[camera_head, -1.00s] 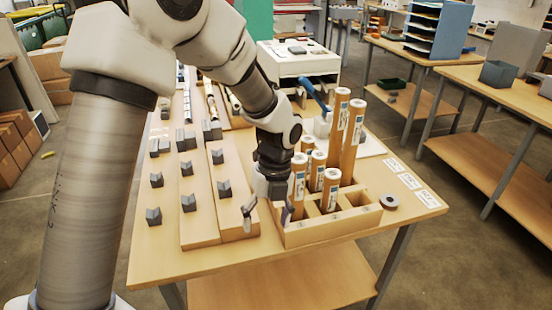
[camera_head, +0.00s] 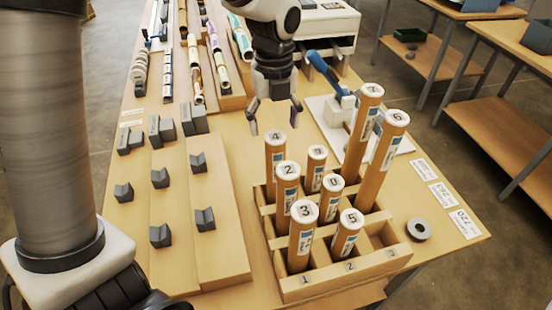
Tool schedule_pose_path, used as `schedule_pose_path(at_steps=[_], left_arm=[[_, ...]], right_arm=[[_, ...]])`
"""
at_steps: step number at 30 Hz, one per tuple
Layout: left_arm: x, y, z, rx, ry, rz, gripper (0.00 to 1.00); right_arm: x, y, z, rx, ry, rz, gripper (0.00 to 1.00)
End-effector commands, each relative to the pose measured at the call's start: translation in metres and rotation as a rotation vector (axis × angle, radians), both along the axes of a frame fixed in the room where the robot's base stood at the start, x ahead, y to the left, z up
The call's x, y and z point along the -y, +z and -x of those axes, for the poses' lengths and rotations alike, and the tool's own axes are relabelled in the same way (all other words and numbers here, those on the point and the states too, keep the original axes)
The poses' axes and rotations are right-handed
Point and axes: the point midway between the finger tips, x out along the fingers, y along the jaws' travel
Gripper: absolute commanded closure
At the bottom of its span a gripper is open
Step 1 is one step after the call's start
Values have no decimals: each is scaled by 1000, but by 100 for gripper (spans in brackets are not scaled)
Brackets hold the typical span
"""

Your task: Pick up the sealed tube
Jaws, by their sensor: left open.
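Several upright brown cardboard tubes with white numbered end caps stand in a wooden rack (camera_head: 328,275). They include a tube marked 4 (camera_head: 275,155), one marked 2 (camera_head: 287,192), one marked 3 (camera_head: 302,242) and one marked 5 (camera_head: 346,235). Two taller tubes stand at the rack's right rear, one in front (camera_head: 382,160) and one behind (camera_head: 361,135). Which tube is the sealed one I cannot tell. My left gripper (camera_head: 275,119) is open and empty, pointing down just behind the tube marked 4, apart from it. My right gripper is not in view.
A blue-handled device (camera_head: 325,68) on a white base stands behind the rack. Grey V-shaped blocks (camera_head: 204,219) sit on boards at left. Rolled sheets lie at the back left. A grey ring (camera_head: 419,229) and white labels (camera_head: 441,195) lie at right.

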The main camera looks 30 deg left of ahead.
Motion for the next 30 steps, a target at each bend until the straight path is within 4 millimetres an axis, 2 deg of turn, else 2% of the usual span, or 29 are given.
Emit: schedule_pose_path(at_steps=[8,12,18,19,25,30], left_arm=[[2,-40,0,-7,-1,1,26],[2,-62,0,-4,-1,0,26],[2,-66,0,0,-1,0,26],[2,-66,0,0,-1,0,29],[2,-65,0,-1,-1,-1,100],[2,-65,0,0,-1,0,100]], right_arm=[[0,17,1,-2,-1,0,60],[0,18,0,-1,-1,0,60],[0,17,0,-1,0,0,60],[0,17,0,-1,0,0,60],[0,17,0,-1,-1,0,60],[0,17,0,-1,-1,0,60]])
